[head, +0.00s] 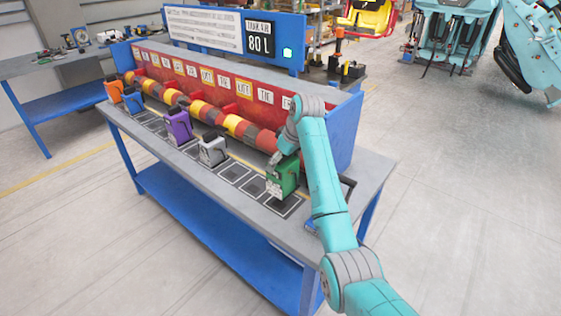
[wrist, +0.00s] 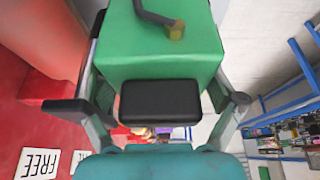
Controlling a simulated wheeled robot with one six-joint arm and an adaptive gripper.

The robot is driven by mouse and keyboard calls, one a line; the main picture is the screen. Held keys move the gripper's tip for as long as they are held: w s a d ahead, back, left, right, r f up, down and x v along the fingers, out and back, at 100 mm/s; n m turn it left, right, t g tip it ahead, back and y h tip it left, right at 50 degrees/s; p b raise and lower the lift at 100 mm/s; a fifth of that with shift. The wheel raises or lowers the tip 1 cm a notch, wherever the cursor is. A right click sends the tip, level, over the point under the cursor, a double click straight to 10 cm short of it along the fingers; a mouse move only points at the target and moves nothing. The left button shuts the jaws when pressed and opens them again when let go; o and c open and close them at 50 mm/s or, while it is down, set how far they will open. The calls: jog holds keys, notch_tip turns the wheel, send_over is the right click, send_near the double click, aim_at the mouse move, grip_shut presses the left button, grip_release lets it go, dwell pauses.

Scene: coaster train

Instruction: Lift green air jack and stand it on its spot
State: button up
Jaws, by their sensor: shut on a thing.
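The green air jack (head: 283,180) is a box with a pale lower front, at the right end of the grey bench top. My gripper (head: 281,158) is shut on its top part. In the wrist view the green jack (wrist: 160,45) fills the upper middle, with a black block (wrist: 160,101) between my gripper's fingers (wrist: 162,105) and a bent dark tube with a brass end. Dark square spots with pale outlines (head: 285,206) lie in a row along the bench's front. The jack is just over or on the right-hand spots; I cannot tell whether its base touches the bench.
An orange jack (head: 114,91), a blue one (head: 133,102), a purple one (head: 179,127) and a grey one (head: 213,150) stand along the row. Red and yellow rollers and a labelled red panel (head: 205,80) run behind.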

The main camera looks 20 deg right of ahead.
jog(key=shift+f, duration=2.35)
jog(key=shift+f, duration=0.45)
jog(key=o, duration=1.5)
jog(key=shift+c, duration=0.2)
jog(key=shift+s+f, duration=0.1)
jog(key=shift+f, duration=0.05)
